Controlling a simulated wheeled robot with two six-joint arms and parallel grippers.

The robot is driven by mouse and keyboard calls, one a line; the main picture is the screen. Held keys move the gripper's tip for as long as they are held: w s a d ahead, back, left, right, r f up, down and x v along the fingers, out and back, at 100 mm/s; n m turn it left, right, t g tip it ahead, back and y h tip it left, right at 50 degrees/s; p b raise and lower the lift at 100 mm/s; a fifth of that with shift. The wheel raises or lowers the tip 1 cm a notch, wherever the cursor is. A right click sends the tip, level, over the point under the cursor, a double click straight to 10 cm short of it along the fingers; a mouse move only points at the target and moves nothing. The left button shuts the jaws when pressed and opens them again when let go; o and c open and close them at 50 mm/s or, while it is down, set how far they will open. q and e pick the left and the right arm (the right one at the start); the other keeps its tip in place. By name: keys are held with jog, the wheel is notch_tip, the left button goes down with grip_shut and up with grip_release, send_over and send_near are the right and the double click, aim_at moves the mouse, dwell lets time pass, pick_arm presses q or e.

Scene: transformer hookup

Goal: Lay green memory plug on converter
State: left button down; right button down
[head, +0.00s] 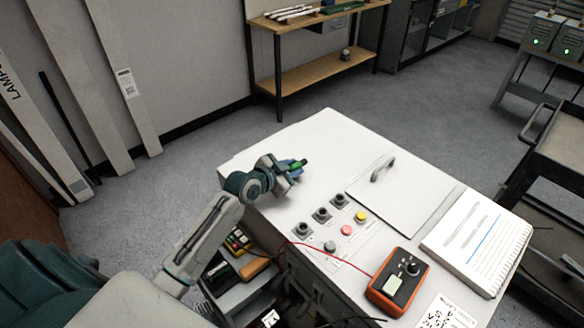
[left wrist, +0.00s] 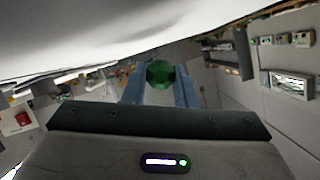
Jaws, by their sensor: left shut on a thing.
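A small green memory plug (head: 302,163) is held between the blue fingertips of my left gripper (head: 293,167), over the left part of a white cabinet top in the head view. In the left wrist view the plug's round green end (left wrist: 160,74) shows between the two blue fingers (left wrist: 160,90). The gripper is shut on it. The white surface (head: 310,140) lies very close, and I cannot tell whether the plug touches it. My right gripper is not in view. I cannot make out which thing is the converter.
The white top carries a hatch with a dark handle (head: 382,167), several knobs and buttons (head: 346,230), an orange meter (head: 398,283) with a red lead, and a spiral notebook (head: 475,250). A drawer with small items (head: 238,240) is below my left arm. A wooden workbench (head: 315,75) stands behind.

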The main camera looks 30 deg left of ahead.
pick_arm(q)
jog(key=shift+f, duration=0.2)
jog(key=c, duration=1.1)
grip_release()
jog(key=b+v, duration=0.1)
jog(key=v, duration=0.9)
jog(key=shift+s+r+b, duration=0.1)
jog(key=shift+s+b, duration=0.2)
jog(key=shift+s, duration=0.05)
